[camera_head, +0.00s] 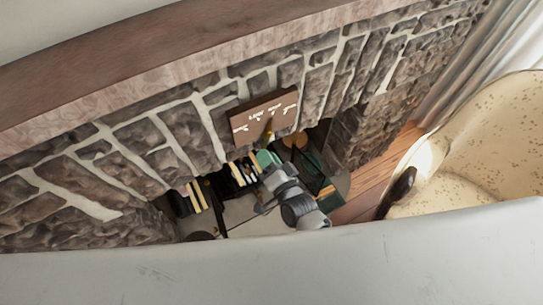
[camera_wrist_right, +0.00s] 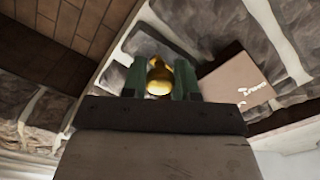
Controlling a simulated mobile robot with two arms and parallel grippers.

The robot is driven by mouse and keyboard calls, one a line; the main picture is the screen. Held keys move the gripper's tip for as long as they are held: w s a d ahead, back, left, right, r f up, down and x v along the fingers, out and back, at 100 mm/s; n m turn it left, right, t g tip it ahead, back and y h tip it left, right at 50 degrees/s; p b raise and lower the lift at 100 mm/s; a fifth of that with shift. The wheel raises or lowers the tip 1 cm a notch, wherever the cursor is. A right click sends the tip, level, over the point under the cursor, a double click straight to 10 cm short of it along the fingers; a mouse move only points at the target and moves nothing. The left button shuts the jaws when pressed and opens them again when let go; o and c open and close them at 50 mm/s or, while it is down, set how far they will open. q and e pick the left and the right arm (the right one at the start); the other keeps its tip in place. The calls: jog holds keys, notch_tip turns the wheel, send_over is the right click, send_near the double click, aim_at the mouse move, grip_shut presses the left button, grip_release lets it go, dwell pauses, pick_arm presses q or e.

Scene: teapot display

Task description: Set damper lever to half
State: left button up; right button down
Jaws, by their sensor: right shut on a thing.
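The damper plate (camera_head: 250,120) is a brown panel with white lettering on the stone fireplace front. It also shows in the wrist view (camera_wrist_right: 236,82), right of my fingers. The brass damper lever (camera_head: 269,127) stands out from the plate's lower middle. In the wrist view its rounded gold end (camera_wrist_right: 160,80) sits between the two green fingers of my right gripper (camera_wrist_right: 160,82), which is shut on it. In the head view my right gripper (camera_head: 266,158) reaches up from below, and the lettering is too small to read surely. My left gripper is not seen.
A stone wall (camera_head: 180,130) surrounds the plate, with a wooden mantel (camera_head: 200,45) above. Black and yellow striped items (camera_head: 195,195) lie below, in the dark opening. A cream speckled armchair (camera_head: 490,140) stands at the right, beside pale curtains (camera_head: 500,50).

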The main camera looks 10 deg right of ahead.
jog(key=shift+s+a+m, duration=0.1)
jog(key=shift+a+m, duration=0.1)
jog(key=shift+m, duration=0.2)
jog(key=c, duration=0.8)
grip_release()
jog(key=shift+c, duration=0.2)
jog(key=shift+s, duration=0.1)
jog(key=b+v, duration=0.1)
jog(key=v, duration=0.9)
jog(key=shift+s+d, duration=0.15)
jog(key=shift+s, duration=0.1)
